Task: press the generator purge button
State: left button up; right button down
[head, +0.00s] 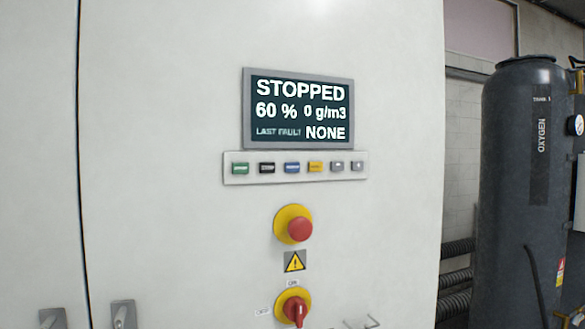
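A white cabinet front (160,190) fills most of the head view. Its display (299,110) reads STOPPED, 60 %, 0 g/m3, LAST FAULT NONE. Below it a light strip (230,178) carries a row of small buttons: a green button (240,169), a black button (267,168), a blue button (292,168), a yellow button (316,167) and two grey buttons, one (337,166) left of the other (357,166). Their lettering is too small to read, so I cannot tell which is purge. Neither of my grippers is in view.
A red emergency stop (299,229) on a yellow base sits below the strip, above a warning sign (294,262) and a red rotary switch (295,308). Door handles (123,314) show at lower left. A dark oxygen tank (515,190) stands at right. Nothing blocks the button strip.

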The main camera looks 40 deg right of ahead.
aim_at(290, 166)
jog(key=k, duration=0.5)
jog(key=z, duration=0.8)
jog(key=i, duration=0.75)
jog(key=u, duration=0.3)
